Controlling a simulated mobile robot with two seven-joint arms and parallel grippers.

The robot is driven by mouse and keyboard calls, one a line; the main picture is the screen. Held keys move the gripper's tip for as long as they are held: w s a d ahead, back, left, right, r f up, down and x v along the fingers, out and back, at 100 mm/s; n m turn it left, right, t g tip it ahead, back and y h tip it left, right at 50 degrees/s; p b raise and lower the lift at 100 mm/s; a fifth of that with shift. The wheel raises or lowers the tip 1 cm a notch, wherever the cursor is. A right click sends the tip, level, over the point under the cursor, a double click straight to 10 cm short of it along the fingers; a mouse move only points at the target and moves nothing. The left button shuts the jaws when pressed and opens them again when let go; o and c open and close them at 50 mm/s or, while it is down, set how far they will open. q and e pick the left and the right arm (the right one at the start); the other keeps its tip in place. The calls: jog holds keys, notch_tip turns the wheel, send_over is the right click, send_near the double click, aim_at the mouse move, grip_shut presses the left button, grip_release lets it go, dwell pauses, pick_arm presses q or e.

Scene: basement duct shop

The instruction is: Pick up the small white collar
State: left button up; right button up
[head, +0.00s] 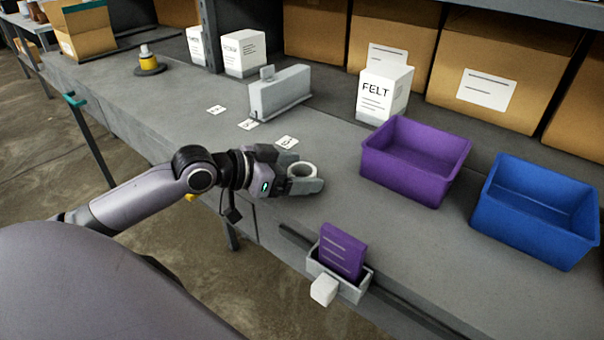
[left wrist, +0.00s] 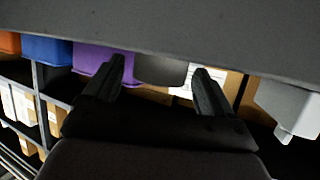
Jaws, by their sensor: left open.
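My right gripper is not in view.
A purple bin (head: 410,180) and a blue bin (head: 530,225) stand to the right. A grey holder (head: 352,292) with a purple card hangs at the front edge. Behind are a grey block-shaped fixture (head: 280,93), small labels and a FELT box (head: 384,92).

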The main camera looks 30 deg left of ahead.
pick_arm(q)
jog(key=shift+w+d+f, duration=0.1)
jog(key=shift+w+d, duration=0.1)
jog(key=shift+w, duration=0.05)
jog(key=c, duration=1)
jog(key=shift+c, duration=0.2)
notch_tip(320, 180, up, 20)
jog(key=p, duration=0.2)
